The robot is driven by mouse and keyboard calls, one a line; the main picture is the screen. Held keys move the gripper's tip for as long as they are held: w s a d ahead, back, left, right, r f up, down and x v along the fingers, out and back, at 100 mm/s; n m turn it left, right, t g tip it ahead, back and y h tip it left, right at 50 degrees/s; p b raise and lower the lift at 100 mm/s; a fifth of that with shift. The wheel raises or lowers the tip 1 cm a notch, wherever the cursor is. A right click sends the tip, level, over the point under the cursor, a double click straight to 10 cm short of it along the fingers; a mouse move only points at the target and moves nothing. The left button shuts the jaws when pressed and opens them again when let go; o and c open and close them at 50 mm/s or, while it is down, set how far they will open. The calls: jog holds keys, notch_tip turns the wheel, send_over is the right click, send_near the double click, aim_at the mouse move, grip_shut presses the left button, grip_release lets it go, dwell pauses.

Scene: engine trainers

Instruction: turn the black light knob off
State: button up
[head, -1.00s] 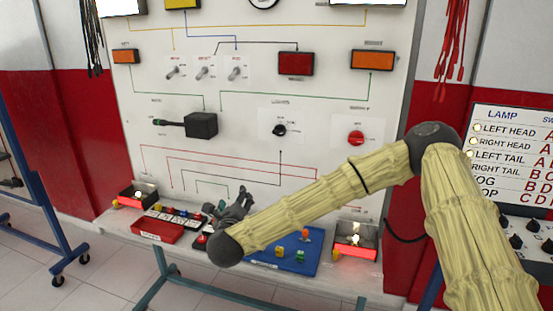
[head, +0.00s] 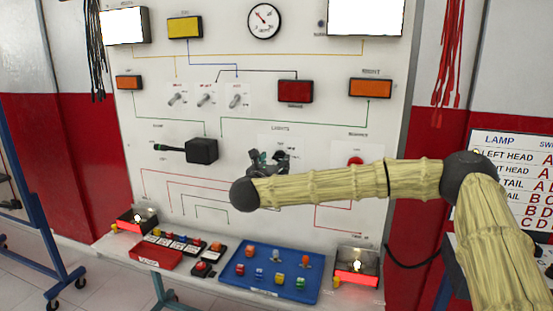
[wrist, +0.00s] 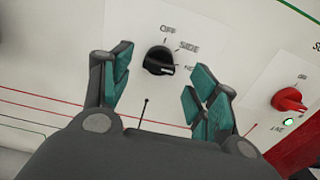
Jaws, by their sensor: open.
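The black light knob (wrist: 158,60) is on the white panel in the wrist view, with labels OFF, SIDE and a third, partly hidden one around it. Its white pointer mark is toward the lower right, away from OFF. My gripper (wrist: 163,84) is open, with its teal-padded fingers on either side of the knob in the picture. The fingers do not appear to touch it. In the head view my gripper (head: 268,162) is in front of the LIGHTS plate and hides the knob.
A red knob (wrist: 289,100) with a lit green lamp is to the right; it also shows in the head view (head: 355,160). A black box with a lever (head: 202,150) is to the left. A blue tray (head: 235,285) and lit lamps (head: 357,266) are on the ledge below.

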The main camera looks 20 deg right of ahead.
aim_at(279, 157)
jog(key=shift+x, duration=1.4)
jog(key=c, duration=1)
